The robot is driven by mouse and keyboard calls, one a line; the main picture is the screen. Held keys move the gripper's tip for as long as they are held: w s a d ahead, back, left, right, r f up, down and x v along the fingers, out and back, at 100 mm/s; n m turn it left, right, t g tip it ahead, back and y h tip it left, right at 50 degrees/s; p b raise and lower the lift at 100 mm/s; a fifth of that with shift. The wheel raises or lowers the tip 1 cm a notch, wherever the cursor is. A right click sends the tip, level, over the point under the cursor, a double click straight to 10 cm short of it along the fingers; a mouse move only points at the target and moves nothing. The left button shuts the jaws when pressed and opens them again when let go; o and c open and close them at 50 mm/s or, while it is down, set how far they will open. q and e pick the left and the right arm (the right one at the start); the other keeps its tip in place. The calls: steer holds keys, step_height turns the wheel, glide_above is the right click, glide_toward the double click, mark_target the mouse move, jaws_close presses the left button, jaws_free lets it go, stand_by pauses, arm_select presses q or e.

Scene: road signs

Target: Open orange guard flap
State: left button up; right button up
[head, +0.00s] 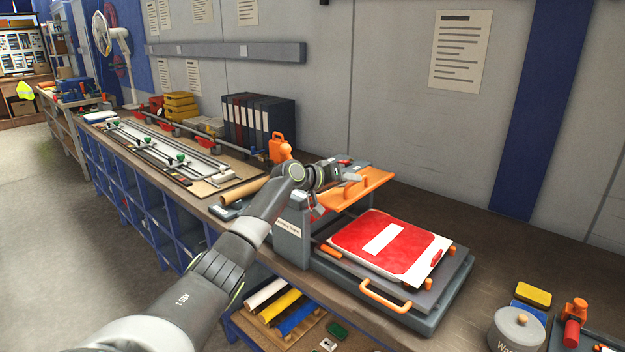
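The orange guard flap (374,184) is on the grey press (292,236) in the middle of the bench. It sticks out to the right like a slanted shelf, above the back edge of a red sign with a white bar (390,241). The sign lies on the press's bed. My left gripper (350,178) is at the flap's left part, close to its orange handle. I cannot tell whether it touches the flap, and its fingers are too small and overlapped to read. My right gripper is out of view.
An orange bar handle (386,301) is at the front of the bed. A grey lidded pot (515,328) and a yellow sponge (533,294) are at the lower right. Binders (258,118) stand behind the press, by the wall.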

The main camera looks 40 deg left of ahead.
arm_select(q)
steer(key=b+v, duration=0.4)
steer(key=v, duration=1.1)
steer(key=shift+s, duration=0.3)
